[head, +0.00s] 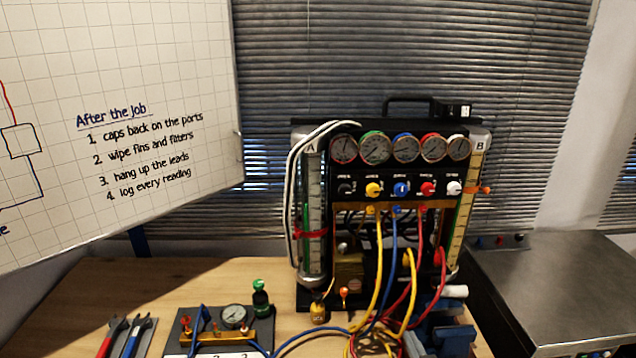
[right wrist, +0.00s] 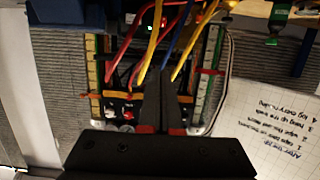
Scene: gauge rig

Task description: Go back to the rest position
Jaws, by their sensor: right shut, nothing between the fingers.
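My right gripper (right wrist: 166,88) shows in the right wrist view, shut and empty, with its dark fingers in front of the rig's hoses. That view is upside down. I cannot clearly make out either gripper in the head view, and the left one is not seen in the wrist view. The gauge rig (head: 386,179) stands upright on the bench, with a row of round gauges above coloured knobs. Yellow, blue and red hoses hang from it. The rig also shows inverted in the right wrist view (right wrist: 122,103). I cannot tell how far the fingers are from it.
The wooden bench (head: 120,290) holds pliers-like tools (head: 135,335), a small gauge fixture (head: 234,316) and a green-topped bottle (head: 260,298). A blue vise-like block (head: 453,338) stands front right. A metal cabinet (head: 560,285) is at right, a whiteboard (head: 120,60) at left.

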